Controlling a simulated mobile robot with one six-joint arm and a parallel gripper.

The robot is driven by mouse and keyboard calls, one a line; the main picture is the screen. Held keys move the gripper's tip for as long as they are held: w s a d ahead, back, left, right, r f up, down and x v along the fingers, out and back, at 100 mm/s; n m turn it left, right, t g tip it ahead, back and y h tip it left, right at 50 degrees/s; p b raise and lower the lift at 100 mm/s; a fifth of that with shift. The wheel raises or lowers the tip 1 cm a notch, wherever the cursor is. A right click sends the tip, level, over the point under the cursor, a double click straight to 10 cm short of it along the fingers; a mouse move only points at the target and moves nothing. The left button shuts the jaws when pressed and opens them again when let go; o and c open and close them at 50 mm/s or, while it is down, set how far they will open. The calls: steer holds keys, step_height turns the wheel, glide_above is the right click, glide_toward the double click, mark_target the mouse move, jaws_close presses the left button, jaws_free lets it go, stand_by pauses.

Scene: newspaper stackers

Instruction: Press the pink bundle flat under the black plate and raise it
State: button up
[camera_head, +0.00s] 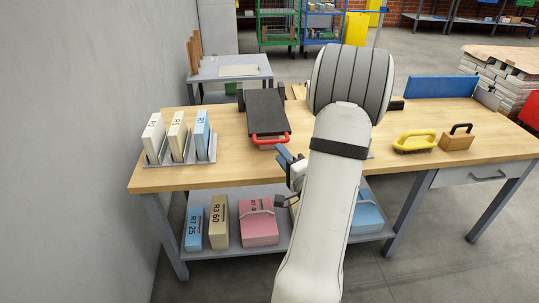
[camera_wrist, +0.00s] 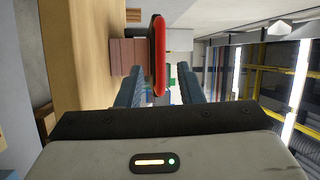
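The black plate (camera_head: 266,112) with a red handle (camera_head: 270,140) is on the workbench. In the wrist view, the plate's edge (camera_wrist: 152,50) and red handle (camera_wrist: 160,55) appear edge-on. A dull pink bundle (camera_wrist: 128,56) is beside the plate's underside in that turned view; the head view hides it. My gripper (camera_head: 284,163) is just in front of the handle, near the bench's front edge. In the wrist view its two blue fingers (camera_wrist: 158,84) are apart, with the handle appearing between them. I cannot tell whether they touch it.
A grey rack (camera_head: 180,160) with upright labelled blocks stands left. A yellow-handled brush (camera_head: 414,141) and a wooden block with a black handle (camera_head: 457,137) lie right. A lower shelf (camera_head: 290,238) bears several bundles, including a pink one (camera_head: 258,222). A wall is at left.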

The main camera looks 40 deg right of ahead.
mark_target(272, 142)
steer(key=shift+s+d+f+m+t, duration=0.15)
steer(key=shift+d+f+m+t, duration=0.1)
steer(key=shift+f+m+t, duration=0.05)
steer(key=b+x, duration=0.1)
steer(key=x, duration=0.6)
steer(key=shift+r+b, duration=0.1)
steer(key=shift+b, duration=0.2)
jaws_close()
